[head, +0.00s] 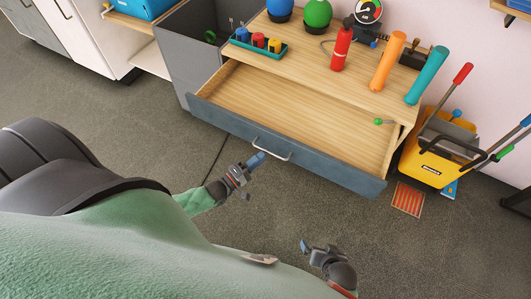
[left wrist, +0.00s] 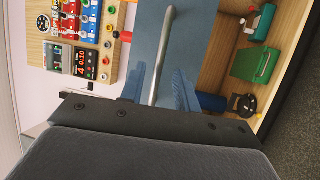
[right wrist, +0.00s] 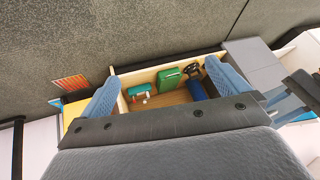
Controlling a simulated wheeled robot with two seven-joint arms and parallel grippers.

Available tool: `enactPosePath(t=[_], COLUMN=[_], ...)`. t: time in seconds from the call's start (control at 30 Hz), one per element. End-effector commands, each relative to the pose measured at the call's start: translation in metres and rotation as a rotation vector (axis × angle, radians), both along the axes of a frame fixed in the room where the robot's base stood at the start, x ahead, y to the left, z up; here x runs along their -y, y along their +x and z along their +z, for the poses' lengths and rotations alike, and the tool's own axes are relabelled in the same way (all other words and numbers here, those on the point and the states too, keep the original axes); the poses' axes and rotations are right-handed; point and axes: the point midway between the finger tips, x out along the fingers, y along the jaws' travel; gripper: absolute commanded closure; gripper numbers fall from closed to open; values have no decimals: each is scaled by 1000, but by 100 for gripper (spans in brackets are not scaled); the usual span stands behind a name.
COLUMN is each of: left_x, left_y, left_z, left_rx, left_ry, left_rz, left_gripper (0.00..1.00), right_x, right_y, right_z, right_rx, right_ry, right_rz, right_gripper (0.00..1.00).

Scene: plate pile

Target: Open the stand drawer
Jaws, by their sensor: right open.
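The stand (head: 300,55) is a wooden-topped cabinet. Its drawer (head: 290,115) is pulled well out, with a bare wooden floor and a blue-grey front. The drawer's metal bar handle (head: 274,151) is on that front. My left gripper (head: 256,160) is at the handle's left end. In the left wrist view the handle (left wrist: 164,45) runs between my left fingers (left wrist: 160,88), which are close together around it; the exact contact is hard to see. My right gripper (head: 311,248) is open and empty, in front of the drawer and apart from it; its fingers (right wrist: 170,90) are wide apart.
Tools, a tray (head: 258,50) and coloured balls stand on top. A yellow bucket (head: 430,165) with long-handled tools is right of the drawer. An open compartment in the stand holds a green box (right wrist: 170,78) and other items. The floor (head: 100,115) in front is clear.

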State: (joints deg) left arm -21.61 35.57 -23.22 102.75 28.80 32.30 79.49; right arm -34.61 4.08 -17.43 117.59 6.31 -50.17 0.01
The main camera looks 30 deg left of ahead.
Motion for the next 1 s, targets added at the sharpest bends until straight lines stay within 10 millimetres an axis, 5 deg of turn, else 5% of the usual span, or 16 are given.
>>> enactPosePath(t=[0.3, 1.0], left_x=[-13, -1], left_y=[-28, -29], left_z=[-6, -3], left_rx=[0, -20], left_ry=[0, 39], left_rz=[0, 0], left_gripper=[68, 68], right_x=[0, 3], right_y=[0, 2], right_z=[-16, -6], right_rx=[18, 13], right_ry=[3, -4], right_rz=[-7, -6], right_gripper=[0, 0])
